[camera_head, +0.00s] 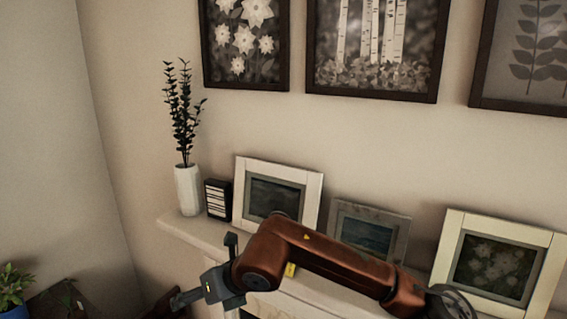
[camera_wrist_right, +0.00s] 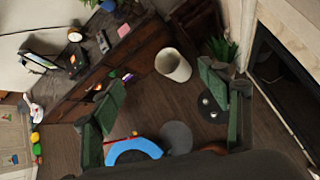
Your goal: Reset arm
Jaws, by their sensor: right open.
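My right arm comes in from the right in the head view and crosses in front of a mantel shelf. Its gripper (camera_head: 203,271) is at the left end of the arm, in front of the shelf's left part, with its fingers spread apart. In the right wrist view the right gripper (camera_wrist_right: 160,88) shows two dark green fingers wide apart with nothing held between them. It points down toward a wooden floor. My left gripper is in neither view.
The mantel shelf (camera_head: 180,226) holds a white vase (camera_head: 188,190), a dark box (camera_head: 218,199) and several picture frames close behind the arm. The wrist view shows a white bin (camera_wrist_right: 173,66), a wooden desk (camera_wrist_right: 80,90), a blue curved object (camera_wrist_right: 133,150) and a fireplace (camera_wrist_right: 285,75).

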